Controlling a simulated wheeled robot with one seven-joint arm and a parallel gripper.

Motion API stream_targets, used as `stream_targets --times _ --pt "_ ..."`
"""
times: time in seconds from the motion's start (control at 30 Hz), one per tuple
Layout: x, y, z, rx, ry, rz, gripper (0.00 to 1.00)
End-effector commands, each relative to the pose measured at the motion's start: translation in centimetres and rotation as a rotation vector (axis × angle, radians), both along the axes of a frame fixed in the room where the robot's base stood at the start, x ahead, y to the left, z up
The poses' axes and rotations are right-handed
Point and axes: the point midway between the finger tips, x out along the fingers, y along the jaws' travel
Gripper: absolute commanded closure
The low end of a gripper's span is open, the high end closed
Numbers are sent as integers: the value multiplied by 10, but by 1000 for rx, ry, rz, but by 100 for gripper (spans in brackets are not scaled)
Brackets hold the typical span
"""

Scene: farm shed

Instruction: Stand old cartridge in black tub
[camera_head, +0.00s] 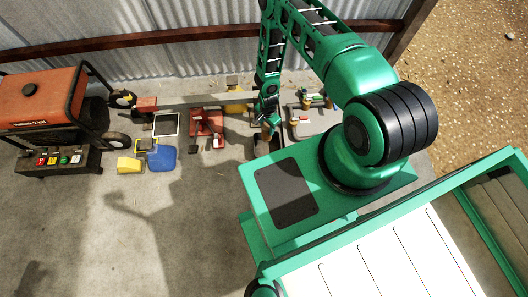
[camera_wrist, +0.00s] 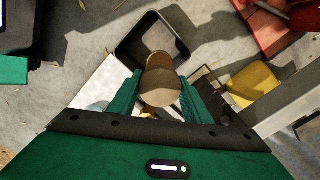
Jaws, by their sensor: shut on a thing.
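My gripper (camera_wrist: 153,98) is shut on the old cartridge, a brown and tan cylinder (camera_wrist: 160,66), in the wrist view. Its end points toward the black tub (camera_wrist: 128,42), a square dark-rimmed container just beyond it. The cartridge overlaps part of the tub's opening in this view; whether it is inside or above the tub I cannot tell. In the head view my gripper (camera_head: 268,122) points down near the dark tub (camera_head: 258,147), partly hidden behind my body.
A red piece (camera_head: 208,124) and a yellow object (camera_head: 235,107) lie left of my gripper. A grey tray of small items (camera_head: 318,127) is at the right. A blue object (camera_head: 162,157) and a yellow block (camera_head: 129,165) lie farther left. An orange generator (camera_head: 42,100) stands at far left.

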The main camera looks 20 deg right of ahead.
Motion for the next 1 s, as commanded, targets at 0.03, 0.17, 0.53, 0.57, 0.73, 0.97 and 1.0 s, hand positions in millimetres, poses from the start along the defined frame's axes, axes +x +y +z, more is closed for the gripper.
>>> stream_targets --times 0.03,0.17,0.53,0.57,0.73,0.97,1.0 --pt "-7 1 -9 0 0 -22 99" --pt "-17 2 -23 -1 0 -61 99" --pt "-20 3 -75 0 -2 -73 99" --pt "-19 3 -78 0 -2 -73 99" --pt "-19 3 -90 0 -1 -73 99" --pt "-19 3 -119 1 -2 -72 99" --pt "-19 3 -122 1 -1 -72 99"
